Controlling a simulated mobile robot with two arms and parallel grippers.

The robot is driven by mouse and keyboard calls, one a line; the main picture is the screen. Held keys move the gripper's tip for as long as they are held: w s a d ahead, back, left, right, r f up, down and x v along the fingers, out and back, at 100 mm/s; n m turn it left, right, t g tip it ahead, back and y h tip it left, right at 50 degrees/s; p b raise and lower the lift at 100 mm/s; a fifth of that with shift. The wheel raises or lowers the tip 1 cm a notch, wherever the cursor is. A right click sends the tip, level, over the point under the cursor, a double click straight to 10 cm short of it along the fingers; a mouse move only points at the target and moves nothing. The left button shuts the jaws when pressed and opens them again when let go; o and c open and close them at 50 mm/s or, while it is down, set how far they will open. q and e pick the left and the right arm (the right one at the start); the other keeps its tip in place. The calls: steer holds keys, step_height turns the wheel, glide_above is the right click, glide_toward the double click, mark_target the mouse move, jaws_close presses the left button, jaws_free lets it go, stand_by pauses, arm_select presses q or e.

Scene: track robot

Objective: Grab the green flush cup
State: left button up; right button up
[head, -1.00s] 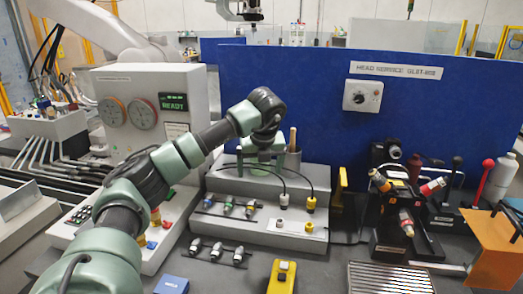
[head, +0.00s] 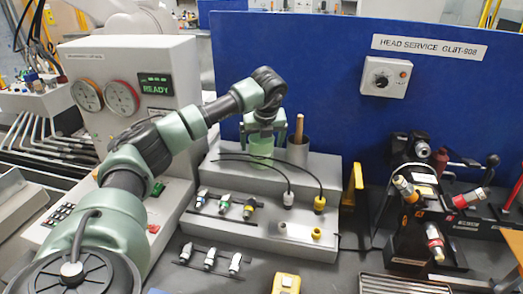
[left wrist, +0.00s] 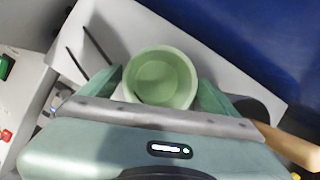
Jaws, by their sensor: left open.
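The green flush cup (left wrist: 162,80) shows from above in the left wrist view as a round, pale green, open-topped cup. It stands on the upper step of the grey stepped stand (head: 345,168). In the head view the cup (head: 261,148) is partly hidden by my gripper. My left gripper (head: 263,138) points down over it. In the left wrist view the fingers of my left gripper (left wrist: 163,92) are open, one on each side of the cup. I cannot tell whether they touch it. My right gripper is not in view.
A grey cup with a wooden handle (head: 298,140) stands close right of the green cup. Black cables with connectors (head: 288,199) lie on the stand. A gauge box (head: 130,100) stands left, a blue panel (head: 300,60) behind, and a black fixture (head: 415,190) right.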

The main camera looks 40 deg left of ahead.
arm_select(q)
steer(key=p+x, duration=0.1)
steer(key=x, duration=0.3)
steer(key=c, duration=1.4)
steer(key=shift+r, duration=0.15)
